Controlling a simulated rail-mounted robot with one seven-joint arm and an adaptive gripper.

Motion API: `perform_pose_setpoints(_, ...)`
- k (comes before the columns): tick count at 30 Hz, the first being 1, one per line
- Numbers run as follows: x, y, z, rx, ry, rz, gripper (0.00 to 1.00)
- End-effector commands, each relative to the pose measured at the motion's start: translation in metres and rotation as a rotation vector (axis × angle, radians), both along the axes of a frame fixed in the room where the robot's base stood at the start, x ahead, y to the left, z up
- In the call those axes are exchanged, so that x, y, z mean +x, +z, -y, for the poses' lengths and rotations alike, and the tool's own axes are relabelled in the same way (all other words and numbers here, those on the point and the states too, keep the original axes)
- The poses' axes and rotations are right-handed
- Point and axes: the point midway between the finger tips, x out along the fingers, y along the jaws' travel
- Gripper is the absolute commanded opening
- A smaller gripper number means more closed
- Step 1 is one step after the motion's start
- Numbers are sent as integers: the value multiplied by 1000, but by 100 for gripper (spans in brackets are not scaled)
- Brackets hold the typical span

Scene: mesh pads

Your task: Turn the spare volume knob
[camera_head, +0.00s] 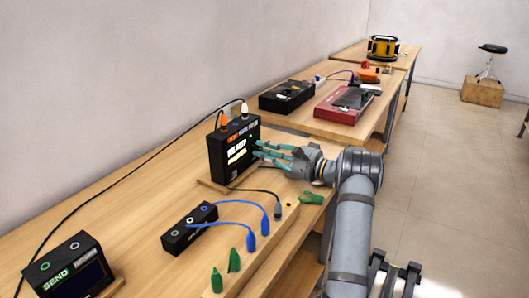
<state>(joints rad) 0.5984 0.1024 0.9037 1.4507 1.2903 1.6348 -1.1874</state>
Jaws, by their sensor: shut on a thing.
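A black box (226,151) with lit white and yellow lettering stands upright on the wooden workbench. An orange plug and a white plug sit on its top. My gripper (258,150), with teal fingers, reaches in from the right and is shut at the right part of the box's lettered face. What lies between the fingertips is too small and too covered to make out; a knob there cannot be seen clearly. A small green light shows on the face just above the fingers.
A small black socket box (178,238) with blue cables lies in front, and a SEND box (68,268) stands at the near left. A red case (335,108) and a black case (280,99) lie on the bench beyond.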

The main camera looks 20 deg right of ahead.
Motion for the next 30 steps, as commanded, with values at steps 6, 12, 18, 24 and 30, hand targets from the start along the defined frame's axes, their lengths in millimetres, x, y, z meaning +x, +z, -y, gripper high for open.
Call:
perform_pose_setpoints(6, -1, -3, -4, 15, 10, -19, 0)
perform_pose_setpoints(12, -1, -3, -4, 16, 10, -20, 0)
perform_pose_setpoints(18, -1, -3, -4, 15, 10, -18, 24)
perform_pose_setpoints(24, 0, -2, -3, 16, 7, -16, 36)
perform_pose_setpoints(30, 0, -1, -2, 16, 4, -14, 39)
